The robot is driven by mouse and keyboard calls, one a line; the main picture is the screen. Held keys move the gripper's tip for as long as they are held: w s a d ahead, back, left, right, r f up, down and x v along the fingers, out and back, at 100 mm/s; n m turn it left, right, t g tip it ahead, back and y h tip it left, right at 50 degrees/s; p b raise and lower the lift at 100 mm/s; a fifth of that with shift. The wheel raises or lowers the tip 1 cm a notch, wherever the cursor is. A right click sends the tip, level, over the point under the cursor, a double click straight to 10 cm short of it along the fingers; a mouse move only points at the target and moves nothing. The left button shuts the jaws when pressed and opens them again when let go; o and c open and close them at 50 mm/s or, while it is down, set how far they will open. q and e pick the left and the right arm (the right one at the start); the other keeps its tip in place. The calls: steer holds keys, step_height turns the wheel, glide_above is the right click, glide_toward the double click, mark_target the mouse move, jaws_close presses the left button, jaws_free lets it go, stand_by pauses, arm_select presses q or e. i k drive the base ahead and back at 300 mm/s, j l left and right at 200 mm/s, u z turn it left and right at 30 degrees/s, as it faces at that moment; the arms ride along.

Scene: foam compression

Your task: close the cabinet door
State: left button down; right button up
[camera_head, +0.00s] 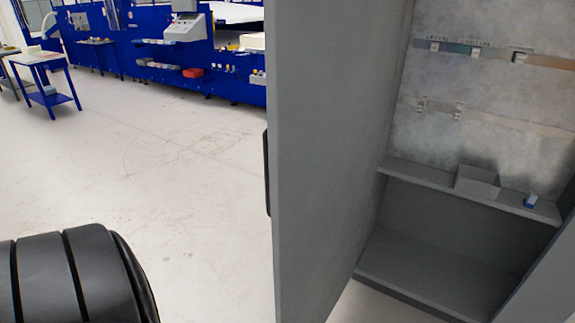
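The cabinet door (330,130) is a tall grey panel in the middle of the view. It stands open, with a dark handle (267,172) partly showing past its left edge. The open cabinet (440,265) is to its right, with a shelf (425,183) inside. A dark, ribbed, rounded part at the lower left appears to be a link of my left arm, apart from the door in the picture. Neither of my grippers is in view. The outer face of the door is hidden.
A small grey box (477,184) and a blue-and-white item (530,201) sit on the shelf. The pale floor (170,160) left of the door is clear. Blue machines (150,55) and a blue cart (45,75) stand far back.

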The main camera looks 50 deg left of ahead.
mark_target(331, 65)
steer(key=j, duration=2.05)
